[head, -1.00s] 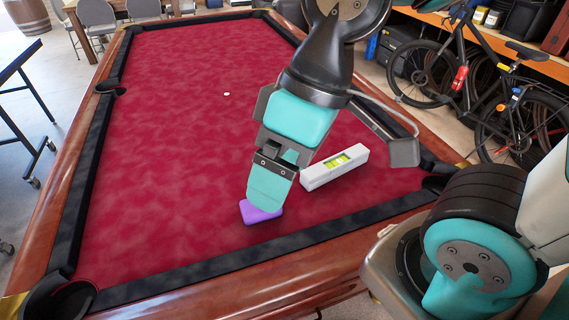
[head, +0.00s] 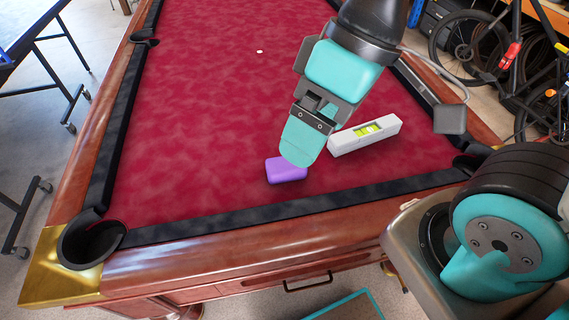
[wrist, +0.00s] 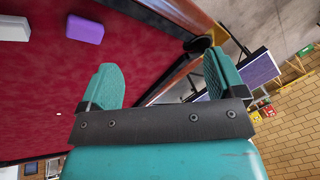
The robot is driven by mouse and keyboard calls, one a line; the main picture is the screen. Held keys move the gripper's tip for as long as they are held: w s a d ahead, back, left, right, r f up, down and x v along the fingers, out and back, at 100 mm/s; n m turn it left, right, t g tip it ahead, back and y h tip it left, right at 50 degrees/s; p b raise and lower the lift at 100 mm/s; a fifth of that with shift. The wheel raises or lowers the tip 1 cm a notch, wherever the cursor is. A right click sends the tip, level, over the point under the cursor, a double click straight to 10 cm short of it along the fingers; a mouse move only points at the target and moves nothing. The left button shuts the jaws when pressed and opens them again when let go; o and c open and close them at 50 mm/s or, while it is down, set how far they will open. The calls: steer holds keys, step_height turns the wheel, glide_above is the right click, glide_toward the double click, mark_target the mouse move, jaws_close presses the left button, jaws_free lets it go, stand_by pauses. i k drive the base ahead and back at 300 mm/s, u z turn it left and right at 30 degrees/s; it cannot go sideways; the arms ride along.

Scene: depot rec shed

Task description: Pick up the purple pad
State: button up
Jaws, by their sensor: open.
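The purple pad (head: 284,171) lies flat on the red cloth near the table's front cushion. In the wrist view the pad (wrist: 85,29) shows at the upper left, outside the space between my fingers. My gripper (head: 300,150) is open and empty, with teal fingers. In the head view a fingertip overlaps the pad's upper right edge; the wrist view shows the pad apart from the fingers. Both fingers of the gripper (wrist: 162,76) show spread apart there.
A white spirit level (head: 365,135) lies on the pool table (head: 215,110) right of the pad. A small white disc (head: 259,52) lies farther back. A corner pocket (head: 92,238) opens at the front left. Cloth left of the pad is clear.

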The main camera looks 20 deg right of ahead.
mark_target(279, 170)
steer(key=u, duration=0.05)
steer(key=k, duration=0.5)
steer(key=u, duration=1.1)
steer(key=i, duration=0.7)
steer(key=z, duration=1.5)
